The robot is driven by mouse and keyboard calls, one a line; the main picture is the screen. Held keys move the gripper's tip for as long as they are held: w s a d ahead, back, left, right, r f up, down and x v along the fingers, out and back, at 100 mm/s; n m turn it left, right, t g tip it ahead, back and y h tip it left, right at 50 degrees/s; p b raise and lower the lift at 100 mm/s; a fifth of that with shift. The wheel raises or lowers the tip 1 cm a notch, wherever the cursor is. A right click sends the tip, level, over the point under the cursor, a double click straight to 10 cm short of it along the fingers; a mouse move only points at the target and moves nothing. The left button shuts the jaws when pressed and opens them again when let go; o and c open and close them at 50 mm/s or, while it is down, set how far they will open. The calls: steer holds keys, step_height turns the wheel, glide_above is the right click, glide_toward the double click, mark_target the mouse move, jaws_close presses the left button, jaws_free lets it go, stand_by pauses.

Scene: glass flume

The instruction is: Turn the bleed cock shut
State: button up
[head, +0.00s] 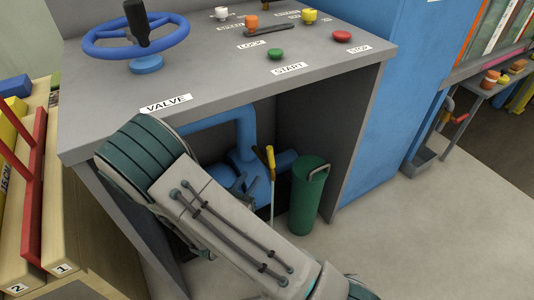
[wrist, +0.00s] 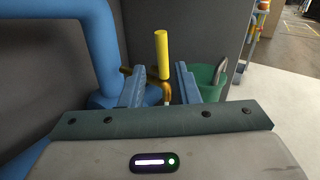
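The bleed cock's yellow handle (wrist: 161,53) stands upright in the wrist view, above a brass-coloured body (wrist: 166,90). It also shows in the head view (head: 270,158), under the console beside the blue pipework. My gripper (wrist: 159,70) is open, with one finger to the left of the cock and one to the right in the picture. A clear gap shows on each side of the handle. Whether the handle is fully between the fingertips or just beyond them, I cannot tell. My arm hides part of the pipework in the head view.
Blue pipe (wrist: 98,45) rises close to the left of my gripper. A green cylindrical container (head: 308,195) stands on the floor just right of the cock. The grey console top (head: 215,75) overhangs the recess, bearing a blue valve wheel (head: 137,45) and buttons. Open floor lies to the right.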

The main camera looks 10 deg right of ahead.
mark_target(268, 153)
steer(key=b+x, duration=0.3)
steer(key=x, duration=0.9)
steer(key=shift+w+d, duration=0.15)
steer(key=shift+d, duration=0.2)
jaws_close()
